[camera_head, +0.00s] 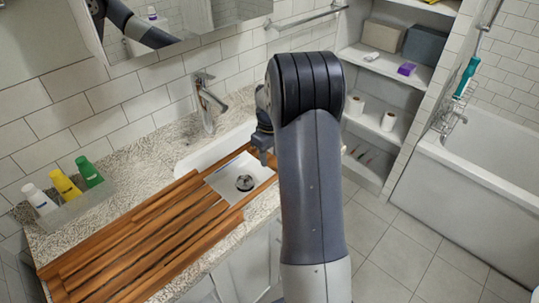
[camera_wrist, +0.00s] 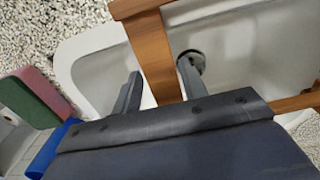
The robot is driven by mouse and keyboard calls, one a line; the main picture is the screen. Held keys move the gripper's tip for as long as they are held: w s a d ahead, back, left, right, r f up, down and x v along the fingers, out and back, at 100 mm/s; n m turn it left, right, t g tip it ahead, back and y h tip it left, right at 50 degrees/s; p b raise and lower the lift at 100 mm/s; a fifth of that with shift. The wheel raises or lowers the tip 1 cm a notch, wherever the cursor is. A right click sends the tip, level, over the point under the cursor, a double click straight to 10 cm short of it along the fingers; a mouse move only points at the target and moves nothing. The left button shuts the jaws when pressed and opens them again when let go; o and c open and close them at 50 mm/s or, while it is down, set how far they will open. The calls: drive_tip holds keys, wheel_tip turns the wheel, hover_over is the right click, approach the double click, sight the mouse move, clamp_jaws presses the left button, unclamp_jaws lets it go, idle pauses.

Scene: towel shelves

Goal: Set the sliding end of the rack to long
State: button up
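The wooden slatted rack (camera_head: 135,245) lies across the counter and reaches over the white sink (camera_head: 190,160). Its end over the sink is a thin frame around an opening, with the drain (camera_head: 245,183) visible through it; my arm hides part of this end. My gripper (camera_head: 264,150) is at the far right of the rack, above the sink. In the wrist view my gripper (camera_wrist: 160,70) is open, with its two fingers on either side of a wooden bar (camera_wrist: 150,45) of the rack. I cannot tell whether the fingers touch the bar.
White, yellow and green bottles (camera_head: 66,185) stand in a tray at the counter's left. The faucet (camera_head: 204,103) rises behind the sink, close to the rack. Shelves (camera_head: 380,70) with boxes and rolls are at the back right, beside a bathtub (camera_head: 470,190). Floor on the right is clear.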

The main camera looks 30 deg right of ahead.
drive_tip(key=shift+r, duration=0.1)
wheel_tip(320, 180, up, 11)
drive_tip(key=shift+f, duration=0.2)
idle(0.4)
wheel_tip(320, 180, down, 11)
drive_tip(key=shift+a+r, duration=0.1)
drive_tip(key=shift+a, duration=0.05)
idle(0.5)
